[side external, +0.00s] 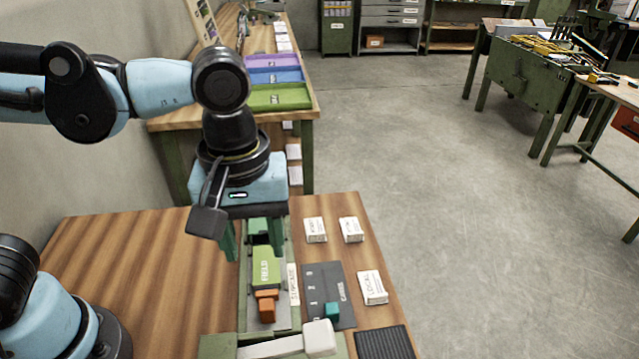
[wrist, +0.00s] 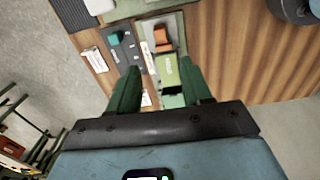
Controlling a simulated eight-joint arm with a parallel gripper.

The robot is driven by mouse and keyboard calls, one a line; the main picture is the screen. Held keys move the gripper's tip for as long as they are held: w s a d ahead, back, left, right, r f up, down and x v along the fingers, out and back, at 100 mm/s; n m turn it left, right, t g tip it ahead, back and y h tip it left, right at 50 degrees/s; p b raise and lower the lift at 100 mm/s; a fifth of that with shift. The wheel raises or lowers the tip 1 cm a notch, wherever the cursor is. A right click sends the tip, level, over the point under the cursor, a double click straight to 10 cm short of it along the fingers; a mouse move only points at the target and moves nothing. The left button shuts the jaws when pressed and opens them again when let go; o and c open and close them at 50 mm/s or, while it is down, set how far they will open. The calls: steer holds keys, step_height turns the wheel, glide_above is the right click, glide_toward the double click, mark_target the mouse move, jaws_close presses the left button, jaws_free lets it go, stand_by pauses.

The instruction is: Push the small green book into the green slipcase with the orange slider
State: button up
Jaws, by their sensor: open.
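The small green book (side external: 265,266), marked "FIELD", lies flat in a grey-green track. It also shows in the wrist view (wrist: 168,74). The orange slider (side external: 266,306) sits in the track at the book's near end, touching or almost touching it; it also shows in the wrist view (wrist: 163,38). A darker green block with a black part, apparently the slipcase (side external: 259,226), is at the book's far end, partly hidden by my gripper. My gripper (side external: 255,252) points down with its green fingers apart, above the track's far part, holding nothing. In the wrist view the fingers straddle the book's line.
Right of the track are a "SLIPCASE" label (side external: 293,284), a dark numbered card board (side external: 316,285) with a teal block (side external: 332,310), and several white packs. A white-handled green device (side external: 319,338) and ridged mat (side external: 384,343) are in front. The wooden table (side external: 150,265) is clear at left.

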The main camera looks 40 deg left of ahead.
mark_target(266, 304)
steer(key=shift+s+d+f, duration=0.1)
steer(key=shift+f, duration=2.9)
steer(key=shift+s+d+f, duration=0.1)
steer(key=shift+f, duration=2.9)
jaws_close()
